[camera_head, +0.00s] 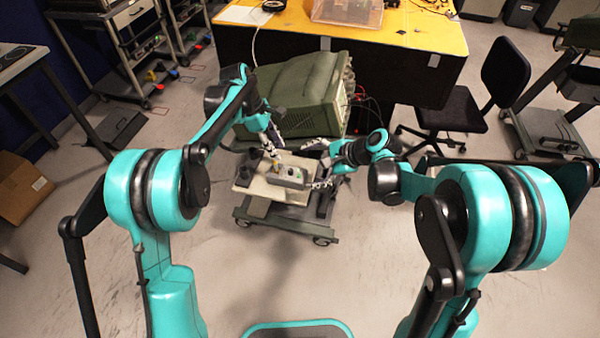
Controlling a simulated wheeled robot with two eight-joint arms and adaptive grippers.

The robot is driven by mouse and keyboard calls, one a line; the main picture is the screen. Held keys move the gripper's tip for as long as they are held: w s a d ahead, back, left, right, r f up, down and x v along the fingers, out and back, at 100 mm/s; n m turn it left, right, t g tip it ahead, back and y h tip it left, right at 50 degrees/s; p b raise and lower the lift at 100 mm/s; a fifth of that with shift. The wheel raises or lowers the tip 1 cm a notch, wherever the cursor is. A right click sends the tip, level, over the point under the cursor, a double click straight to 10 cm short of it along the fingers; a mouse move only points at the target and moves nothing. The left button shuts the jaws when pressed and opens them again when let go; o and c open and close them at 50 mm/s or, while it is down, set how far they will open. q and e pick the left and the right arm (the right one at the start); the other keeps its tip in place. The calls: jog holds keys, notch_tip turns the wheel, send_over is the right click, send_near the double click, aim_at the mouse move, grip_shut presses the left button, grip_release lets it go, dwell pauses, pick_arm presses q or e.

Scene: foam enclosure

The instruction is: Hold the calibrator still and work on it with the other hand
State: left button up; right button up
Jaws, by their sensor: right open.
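A small grey box, which looks like the calibrator (288,176), sits on the top of a low wheeled cart (262,190). A small yellow part shows near its back edge. My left gripper (274,145) points down just behind the box, close to it. Its fingertips are too small to tell whether they are apart or touch anything. My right gripper (318,164) is at the right of the box, with its fingers spread, one toward the back and one near the box's right side. I cannot tell whether it touches the box.
Dark small items (250,160) lie on the cart's left. A black chair (500,75) is at the right. Floor in front of the cart is clear.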

aim_at(279, 174)
jog(key=w+f+m+y, duration=0.1)
jog(key=f+m, duration=0.1)
jog(key=f, duration=0.1)
jog(key=w+a+f+m+y, duration=0.1)
jog(key=w+f+m, duration=0.1)
jog(key=f, duration=0.1)
jog(key=w+a+f+m+y, duration=0.1)
jog(key=w+f+m+y, duration=0.1)
jog(key=f, duration=0.1)
jog(key=shift+w+a+g, duration=0.2)
jog(key=shift+g, duration=0.1)
jog(key=shift+a+f+m+y, duration=0.15)
jog(key=shift+f+m+y, duration=0.15)
jog(key=shift+f, duration=0.2)
jog(key=x, duration=0.7)
jog(key=shift+w+a+f, duration=0.1)
jog(key=shift+a+f, duration=0.05)
jog(key=shift+a, duration=0.2)
